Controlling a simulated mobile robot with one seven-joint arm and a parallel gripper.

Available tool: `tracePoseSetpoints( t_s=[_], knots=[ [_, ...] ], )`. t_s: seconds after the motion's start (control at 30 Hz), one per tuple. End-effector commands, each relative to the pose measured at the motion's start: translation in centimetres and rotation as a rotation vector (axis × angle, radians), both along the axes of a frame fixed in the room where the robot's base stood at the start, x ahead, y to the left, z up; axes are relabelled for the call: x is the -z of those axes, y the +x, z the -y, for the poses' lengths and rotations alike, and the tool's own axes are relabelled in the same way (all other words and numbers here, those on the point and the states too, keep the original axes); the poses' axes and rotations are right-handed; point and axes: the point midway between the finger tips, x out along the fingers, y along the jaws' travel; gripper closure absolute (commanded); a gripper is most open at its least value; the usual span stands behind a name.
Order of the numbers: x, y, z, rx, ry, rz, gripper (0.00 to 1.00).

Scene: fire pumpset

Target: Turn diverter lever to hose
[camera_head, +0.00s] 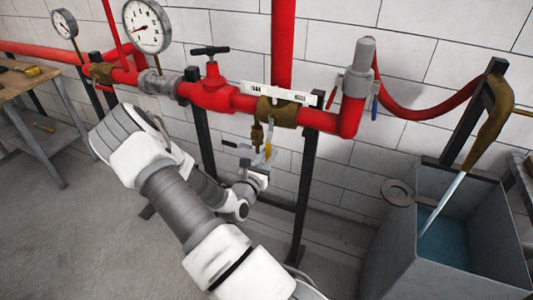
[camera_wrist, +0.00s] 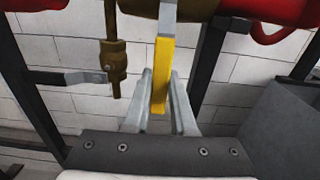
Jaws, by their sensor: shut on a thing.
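The diverter lever (camera_wrist: 160,75) is a grey bar with a yellow grip, hanging down below a brass valve body in the wrist view. In the head view its yellow part (camera_head: 267,152) shows small, below the brass diverter valve (camera_head: 283,110) on the red pipe. My gripper (camera_wrist: 160,95) has its two grey fingers on either side of the yellow grip and is shut on it. In the head view my gripper (camera_head: 262,160) reaches up from below, partly hidden by my arm. A white label plate (camera_head: 283,95) sits above the valve; its text is too small to read.
A brass drain fitting (camera_wrist: 113,65) hangs just left of the lever, with a grey handle (camera_wrist: 65,78) beside it. Black stand posts (camera_head: 305,190) flank the valve. A red hose (camera_head: 420,112) runs right to a nozzle over a grey water tank (camera_head: 400,245). A workbench (camera_head: 35,80) stands left.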

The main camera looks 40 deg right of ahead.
Motion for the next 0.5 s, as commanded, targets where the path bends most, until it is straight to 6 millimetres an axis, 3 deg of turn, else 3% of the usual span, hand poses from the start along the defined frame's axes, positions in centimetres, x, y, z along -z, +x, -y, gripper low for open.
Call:
tracePoseSetpoints(
  t_s=[0.33,0.37,0.5],
  knots=[
    [0.09,-0.27,0.07,0.004,-0.001,-0.008,1.00],
    [0.08,-0.27,0.07,0.004,-0.002,-0.008,0.73],
    [0.06,-0.21,0.07,0.004,-0.001,-0.006,0.48]
  ],
)
